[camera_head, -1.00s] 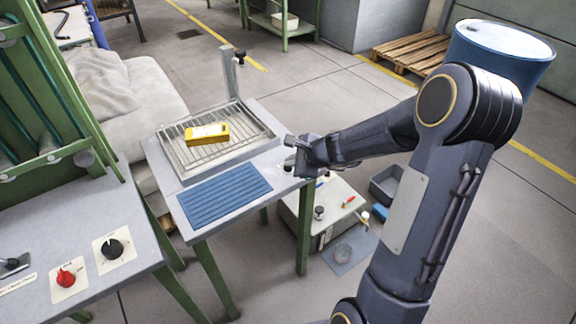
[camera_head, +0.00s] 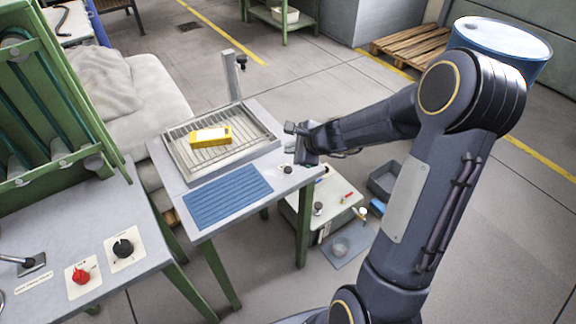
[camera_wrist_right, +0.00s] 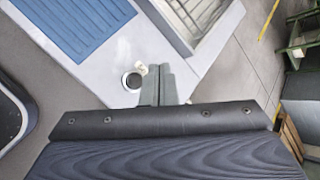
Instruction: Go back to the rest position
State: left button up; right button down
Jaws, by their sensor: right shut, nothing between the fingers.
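My right gripper (camera_head: 300,145) is over the right edge of the small grey table (camera_head: 195,226), beside the wire rack tray and the blue ribbed mat. Its fingers are together and empty; the wrist view also shows the closed fingers (camera_wrist_right: 158,84) above the tabletop. A small dark knob (camera_head: 287,169) is on the table just below the gripper, and it also shows in the wrist view (camera_wrist_right: 132,80). My left gripper is out of view.
A yellow box (camera_head: 210,137) lies on the wire rack tray (camera_head: 262,147). The blue mat (camera_head: 227,196) lies in front. A post (camera_head: 231,75) stands behind the table. A control bench (camera_head: 70,255) with knobs is at left, a blue barrel (camera_head: 500,45) at right.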

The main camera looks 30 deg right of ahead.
jog(key=s+a+r+n+g+y, duration=0.1)
jog(key=s+a+r+n+y, duration=0.2)
jog(key=s+a+r+n, duration=0.95)
jog(key=s+f+n+g+h, duration=0.1)
jog(key=s+f+n+g, duration=0.1)
jog(key=s+n, duration=0.7)
jog(key=s+f, duration=0.1)
jog(key=s, duration=0.5)
jog(key=shift+s+d+n+h, duration=0.2)
jog(key=shift+d+n+h, duration=0.05)
jog(key=shift+n+h, duration=0.15)
